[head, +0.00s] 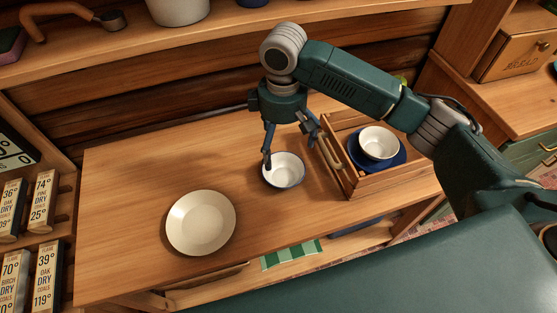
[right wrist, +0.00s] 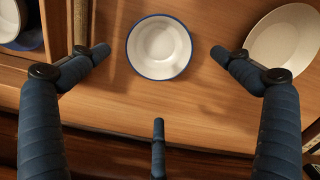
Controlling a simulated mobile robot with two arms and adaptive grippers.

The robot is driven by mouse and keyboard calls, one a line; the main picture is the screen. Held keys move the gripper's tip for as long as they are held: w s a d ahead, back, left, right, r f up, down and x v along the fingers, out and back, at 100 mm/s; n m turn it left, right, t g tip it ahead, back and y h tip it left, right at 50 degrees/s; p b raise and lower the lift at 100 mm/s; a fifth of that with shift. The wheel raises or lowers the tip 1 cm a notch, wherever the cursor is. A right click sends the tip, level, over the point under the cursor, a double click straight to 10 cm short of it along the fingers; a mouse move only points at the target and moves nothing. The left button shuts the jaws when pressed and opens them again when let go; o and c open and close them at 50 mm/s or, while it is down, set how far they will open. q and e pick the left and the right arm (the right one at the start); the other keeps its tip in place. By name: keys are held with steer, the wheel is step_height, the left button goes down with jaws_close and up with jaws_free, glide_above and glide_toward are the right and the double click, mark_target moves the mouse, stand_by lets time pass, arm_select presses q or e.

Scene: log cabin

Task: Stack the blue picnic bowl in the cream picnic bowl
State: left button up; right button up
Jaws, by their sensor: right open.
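The blue picnic bowl (head: 284,171), white inside with a blue rim, stands upright on the wooden table. It also shows in the right wrist view (right wrist: 159,47). My right gripper (head: 289,152) is open above this bowl, its fingers spread on either side. In the right wrist view, the fingertips (right wrist: 160,52) are apart with the bowl between and beyond them. A pale bowl (head: 378,141), seemingly the cream picnic bowl, stands on a blue plate (head: 390,163) in a wooden crate to the right. It is partly cut off in the right wrist view (right wrist: 8,20). My left gripper is not in view.
A cream plate (head: 200,223) lies on the table left of the bowl. The crate (head: 372,187) has raised walls and a handle facing the blue bowl. A shelf (head: 220,30) runs along the back wall.

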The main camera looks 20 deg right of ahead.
mark_target(283, 177)
steer(key=f, duration=0.5)
steer(key=shift+s+f+p, duration=0.3)
steer(key=shift+s, duration=0.05)
steer(key=f, duration=0.2)
steer(key=f+p, duration=0.1)
steer(key=f, duration=0.1)
steer(key=shift+d+f, duration=0.2)
steer(key=shift+f, duration=0.2)
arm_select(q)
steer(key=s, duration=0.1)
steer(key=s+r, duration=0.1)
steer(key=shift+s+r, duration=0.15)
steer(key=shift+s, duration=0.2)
arm_select(e)
steer(key=c, duration=1.1)
